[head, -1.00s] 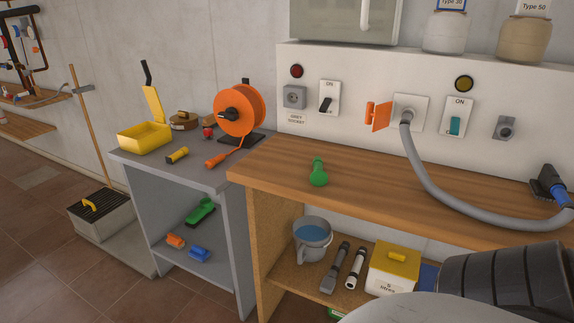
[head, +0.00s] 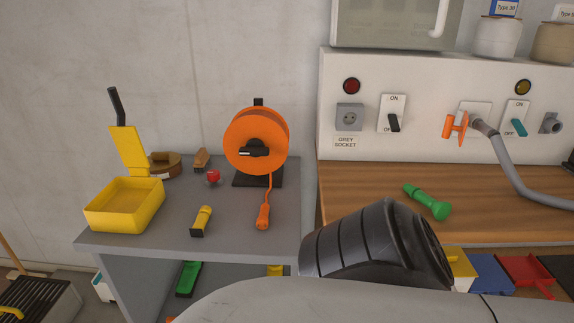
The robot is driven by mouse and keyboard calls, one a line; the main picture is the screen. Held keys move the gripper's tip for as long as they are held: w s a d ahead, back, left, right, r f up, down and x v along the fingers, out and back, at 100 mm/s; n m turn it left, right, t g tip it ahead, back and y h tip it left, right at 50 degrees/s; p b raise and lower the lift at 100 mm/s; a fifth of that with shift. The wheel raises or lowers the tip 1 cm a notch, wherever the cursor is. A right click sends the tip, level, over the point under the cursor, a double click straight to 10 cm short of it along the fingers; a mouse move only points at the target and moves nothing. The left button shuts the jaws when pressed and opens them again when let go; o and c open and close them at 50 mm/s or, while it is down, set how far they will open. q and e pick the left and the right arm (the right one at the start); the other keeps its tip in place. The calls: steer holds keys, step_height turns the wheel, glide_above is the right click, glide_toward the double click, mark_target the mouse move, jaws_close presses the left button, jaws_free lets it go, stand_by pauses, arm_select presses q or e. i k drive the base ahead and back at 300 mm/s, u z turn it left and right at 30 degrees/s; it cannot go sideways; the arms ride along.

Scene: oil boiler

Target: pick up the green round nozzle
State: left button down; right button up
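A green nozzle (head: 428,202) lies on the wooden bench top (head: 365,188) at the right of the head view. It has a rounded end toward the lower right and a narrower stem toward the upper left. Nothing touches it. Neither of my grippers shows in the head view. A black ribbed part and a grey link, which look like my own arm, cross the bottom of the view and hide part of the bench's front.
A grey table (head: 265,262) at the left carries a yellow tray (head: 125,217), a yellow flashlight (head: 201,221) and an orange cable reel (head: 256,140). A grey hose (head: 512,170) hangs from the wall panel right of the nozzle. The bench left of the nozzle is clear.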

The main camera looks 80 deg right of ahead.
mark_target(440, 210)
steer(key=i, duration=0.35)
steer(key=z, duration=1)
